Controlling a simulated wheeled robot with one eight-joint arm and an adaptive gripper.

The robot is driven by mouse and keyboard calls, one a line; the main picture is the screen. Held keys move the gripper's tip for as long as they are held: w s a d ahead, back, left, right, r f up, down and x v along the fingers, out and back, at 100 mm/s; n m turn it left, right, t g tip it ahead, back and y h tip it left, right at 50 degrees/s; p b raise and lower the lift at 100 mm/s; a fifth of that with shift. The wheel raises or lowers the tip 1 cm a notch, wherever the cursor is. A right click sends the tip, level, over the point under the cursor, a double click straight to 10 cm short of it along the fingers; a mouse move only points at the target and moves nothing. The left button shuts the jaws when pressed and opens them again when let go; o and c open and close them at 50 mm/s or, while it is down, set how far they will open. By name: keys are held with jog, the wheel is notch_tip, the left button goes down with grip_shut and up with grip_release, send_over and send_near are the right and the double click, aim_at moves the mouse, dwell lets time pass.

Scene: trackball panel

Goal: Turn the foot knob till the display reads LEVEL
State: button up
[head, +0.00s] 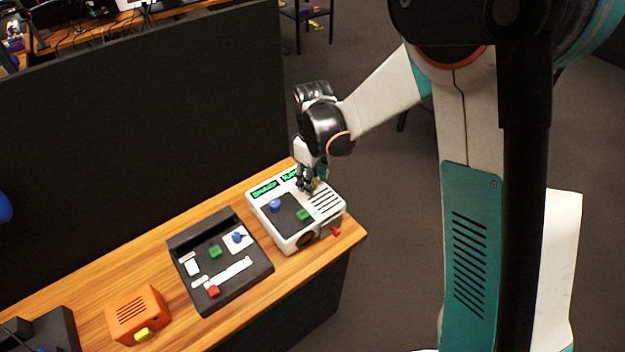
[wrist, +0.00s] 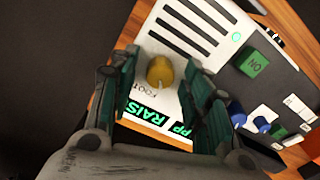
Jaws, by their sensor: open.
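The white panel unit (head: 285,236) stands at the right end of the wooden bench. Its yellow foot knob (wrist: 159,72) lies between the fingers of my open gripper (wrist: 160,62) in the wrist view, beside the printed word FOOT. I cannot tell whether the fingers touch it. In the head view, my gripper (head: 309,187) points down over the unit's back right and mostly hides the knob. A green-lit display (wrist: 147,116) reads RAIS, its end hidden by a finger. A second lit display (head: 265,189) is too small to read in full.
The unit also carries a blue ball (head: 275,204) and a green ON button (wrist: 254,63). A black panel (head: 208,292) with small controls stands to its left, then an orange box (head: 124,309) with a yellow part. A dark partition (head: 140,110) rises behind the bench.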

grip_shut()
jog(key=shift+m, duration=0.3)
jog(key=m, duration=0.4)
jog(key=shift+m+b, duration=0.3)
jog(key=m, duration=0.5)
jog(key=shift+m, duration=0.3)
dwell(0.5)
